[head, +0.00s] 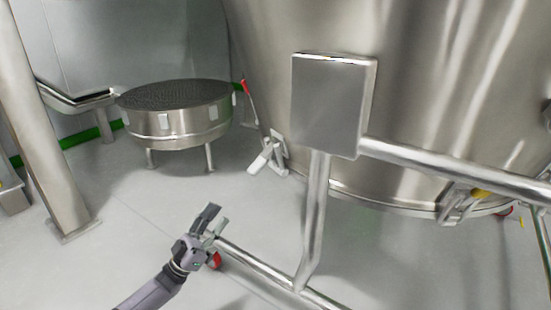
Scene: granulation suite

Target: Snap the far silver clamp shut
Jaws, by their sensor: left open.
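A silver clamp (279,150) sits on the lower rim of the large steel vessel (430,80), left of the square steel box. Its pale lever (262,158) sticks out down and to the left, away from the vessel wall. Another clamp (456,204) with a yellow tip sits on the rim at the right. My left gripper (214,221) is open and empty. In the picture it is below and left of the silver clamp, apart from it. My right gripper is out of view.
A square steel box (328,105) on a post (314,210) and a horizontal rail (440,165) stand before the vessel. A low floor rail (262,268) runs near my gripper. A round sieve (178,115) stands behind left, a column (38,130) further left.

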